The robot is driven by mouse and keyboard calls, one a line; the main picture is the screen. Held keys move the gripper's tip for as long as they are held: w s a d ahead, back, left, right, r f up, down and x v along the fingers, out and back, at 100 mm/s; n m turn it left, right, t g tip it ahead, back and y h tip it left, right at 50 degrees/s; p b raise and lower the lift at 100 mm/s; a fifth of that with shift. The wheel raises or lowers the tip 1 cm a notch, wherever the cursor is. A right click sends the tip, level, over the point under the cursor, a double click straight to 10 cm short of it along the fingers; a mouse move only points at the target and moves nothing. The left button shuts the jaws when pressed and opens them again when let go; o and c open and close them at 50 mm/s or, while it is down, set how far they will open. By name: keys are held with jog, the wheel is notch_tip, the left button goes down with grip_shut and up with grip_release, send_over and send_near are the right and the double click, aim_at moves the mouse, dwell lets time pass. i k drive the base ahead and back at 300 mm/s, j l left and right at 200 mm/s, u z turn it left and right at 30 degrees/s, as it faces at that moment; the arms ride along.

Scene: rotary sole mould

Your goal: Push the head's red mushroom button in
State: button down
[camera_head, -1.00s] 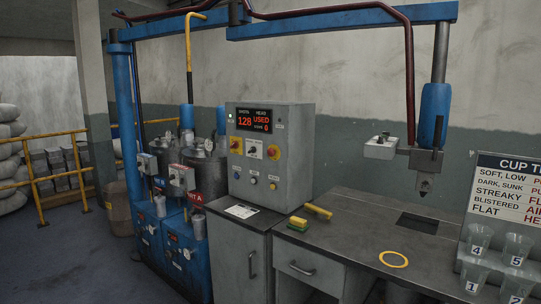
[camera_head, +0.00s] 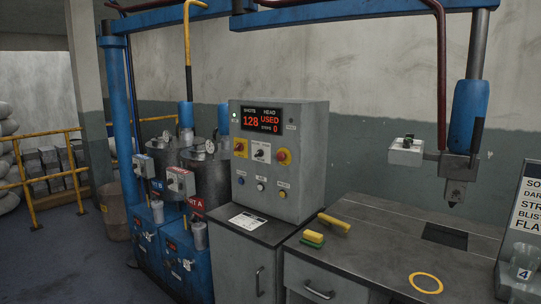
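The pouring head (camera_head: 458,170) hangs from a blue cylinder at the right, above the workbench. A small pale box (camera_head: 405,152) is fixed to its left side, with a dark fitting on top. I cannot make out a red button on that box. The grey control cabinet (camera_head: 308,160) stands left of the head. My gripper is not in view.
The workbench (camera_head: 375,240) has a dark rectangular opening, a yellow ring (camera_head: 426,290), a yellow-green sponge (camera_head: 313,240) and a yellow-handled tool (camera_head: 334,223). Blue tank units (camera_head: 185,262) stand left of the cabinet. A cup-test board (camera_head: 528,215) is cut off at right.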

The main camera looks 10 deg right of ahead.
aim_at(281, 157)
jog(key=i+j, duration=0.15)
jog(key=i, duration=0.5)
jog(key=i+j, duration=0.2)
jog(key=i, duration=0.4)
jog(key=i+j, duration=0.15)
jog(key=i, duration=0.5)
